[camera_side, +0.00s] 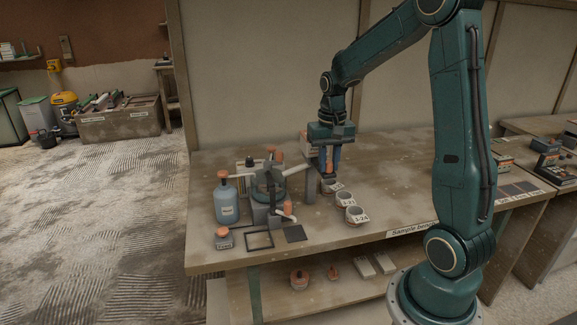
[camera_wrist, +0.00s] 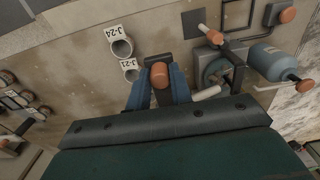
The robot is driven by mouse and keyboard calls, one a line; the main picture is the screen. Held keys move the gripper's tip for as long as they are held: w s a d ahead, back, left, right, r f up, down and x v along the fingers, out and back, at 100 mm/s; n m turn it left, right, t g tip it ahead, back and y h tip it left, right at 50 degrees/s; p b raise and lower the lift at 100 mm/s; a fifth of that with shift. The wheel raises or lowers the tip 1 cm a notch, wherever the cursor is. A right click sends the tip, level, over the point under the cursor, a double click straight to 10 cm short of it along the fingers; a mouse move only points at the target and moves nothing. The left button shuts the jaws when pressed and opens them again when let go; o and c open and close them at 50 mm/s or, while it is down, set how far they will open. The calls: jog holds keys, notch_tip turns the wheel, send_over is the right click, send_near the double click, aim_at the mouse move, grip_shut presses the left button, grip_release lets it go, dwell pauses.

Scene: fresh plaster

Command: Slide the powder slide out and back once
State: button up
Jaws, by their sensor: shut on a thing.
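My gripper (camera_side: 328,168) is above the bench, just right of the test apparatus (camera_side: 268,190). In the wrist view my gripper's blue fingers (camera_wrist: 160,88) are closed around an orange knob (camera_wrist: 159,73). A dark piece (camera_wrist: 158,60) shows just behind the knob; the knob seems to belong to the powder slide, but its joint to the apparatus is hidden. In the side view the orange knob (camera_side: 330,159) shows between the fingers. The apparatus's round vessel (camera_wrist: 215,68) is right of my gripper in the wrist view. How far the slide is drawn out cannot be told.
A blue bottle (camera_side: 227,204) with an orange cap, a small jar (camera_side: 224,238) and a dark frame (camera_side: 259,240) lie left and front. The bench's right part is clear.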

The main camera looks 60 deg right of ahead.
jog(key=shift+w+d+r, duration=0.1)
jog(key=shift+w+d, duration=1.05)
jog(key=shift+w, duration=0.05)
jog(key=o, duration=0.7)
jog(key=shift+s+r, duration=0.1)
jog(key=shift+r, duration=3.85)
jog(key=shift+a, duration=0.1)
